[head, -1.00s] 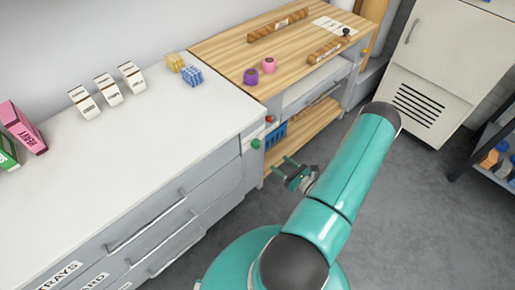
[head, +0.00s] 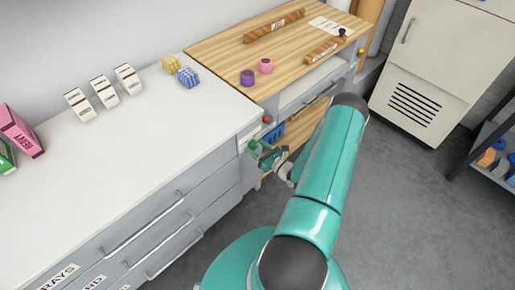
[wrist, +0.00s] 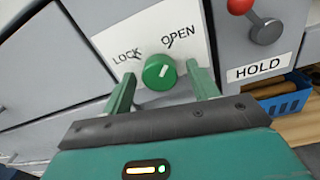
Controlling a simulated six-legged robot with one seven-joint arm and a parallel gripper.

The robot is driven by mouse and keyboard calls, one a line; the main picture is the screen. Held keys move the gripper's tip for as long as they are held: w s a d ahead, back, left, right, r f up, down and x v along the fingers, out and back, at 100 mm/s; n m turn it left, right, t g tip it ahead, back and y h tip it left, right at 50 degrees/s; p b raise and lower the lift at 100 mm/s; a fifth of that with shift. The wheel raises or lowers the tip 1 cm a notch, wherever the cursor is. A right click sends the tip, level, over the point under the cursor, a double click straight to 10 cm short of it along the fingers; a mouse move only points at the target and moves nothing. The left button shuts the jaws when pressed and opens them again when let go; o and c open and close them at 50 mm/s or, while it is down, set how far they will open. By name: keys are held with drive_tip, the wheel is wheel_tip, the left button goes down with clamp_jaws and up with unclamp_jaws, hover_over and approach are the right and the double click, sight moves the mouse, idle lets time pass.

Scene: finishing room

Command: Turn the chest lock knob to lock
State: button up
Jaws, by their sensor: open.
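The chest lock knob (wrist: 159,72) is green and round with a white pointer line. It sits on a white plate (wrist: 120,37) marked LOCK on the left and OPEN on the right, and its line tilts up and to the right, toward OPEN. My gripper (wrist: 161,80) is open, with one finger on each side of the knob; I cannot tell whether either finger touches it. In the head view my gripper (head: 266,156) is at the end face of the grey drawer chest (head: 150,210), and the knob is mostly hidden there.
A red ball lever (wrist: 240,6) on a panel labelled HOLD (wrist: 256,70) is just right of the knob. A blue bin (wrist: 281,98) sits on the wooden shelf below it.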

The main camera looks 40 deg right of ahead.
drive_tip(key=c, duration=1)
drive_tip(key=shift+n, duration=0.3)
drive_tip(key=n, duration=0.8)
drive_tip(key=shift+n, duration=0.4)
drive_tip(key=n, duration=0.4)
drive_tip(key=shift+n, duration=2.1)
